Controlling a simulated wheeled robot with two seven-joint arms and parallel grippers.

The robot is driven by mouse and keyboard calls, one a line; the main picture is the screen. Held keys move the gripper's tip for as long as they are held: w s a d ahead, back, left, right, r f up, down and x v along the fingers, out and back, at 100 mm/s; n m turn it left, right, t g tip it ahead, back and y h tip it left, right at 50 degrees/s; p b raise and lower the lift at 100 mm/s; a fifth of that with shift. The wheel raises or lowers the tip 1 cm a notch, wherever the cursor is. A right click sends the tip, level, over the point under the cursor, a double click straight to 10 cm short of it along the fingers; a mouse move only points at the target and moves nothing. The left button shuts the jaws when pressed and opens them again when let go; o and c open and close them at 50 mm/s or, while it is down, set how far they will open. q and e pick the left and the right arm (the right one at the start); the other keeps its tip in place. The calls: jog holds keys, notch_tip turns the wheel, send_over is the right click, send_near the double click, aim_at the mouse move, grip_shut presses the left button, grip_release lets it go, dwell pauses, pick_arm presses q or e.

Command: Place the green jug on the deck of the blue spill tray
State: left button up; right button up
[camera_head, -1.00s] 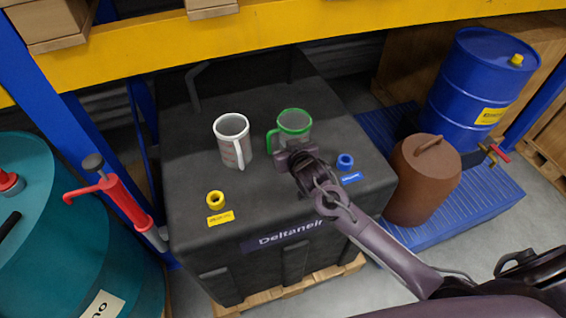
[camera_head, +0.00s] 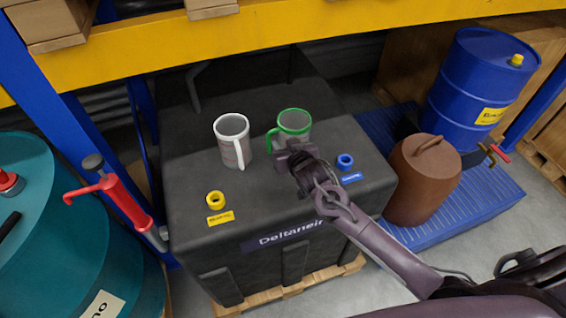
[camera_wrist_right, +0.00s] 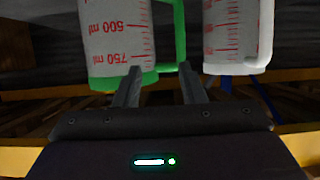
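The green jug (camera_head: 303,135), a clear measuring jug with green rim and handle, stands upright on the black container. Its graduated side (camera_wrist_right: 115,40) and green handle (camera_wrist_right: 180,30) appear inverted in the right wrist view. My right gripper (camera_head: 284,155) is just in front of the jug, low on its near side. In the right wrist view its fingers (camera_wrist_right: 160,72) are apart, by the jug's rim and handle; I cannot tell whether they touch. The blue spill tray (camera_head: 465,212) lies on the floor at right. My left gripper is not in view.
A white-handled jug (camera_head: 231,150) stands close left of the green one. A yellow ring (camera_head: 215,199) and a blue ring (camera_head: 345,161) are on the container top. A brown lidded canister (camera_head: 422,185) and a blue drum (camera_head: 470,85) occupy the tray; its front right is bare.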

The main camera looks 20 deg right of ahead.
jog(key=o, duration=1.3)
jog(key=shift+s, duration=0.1)
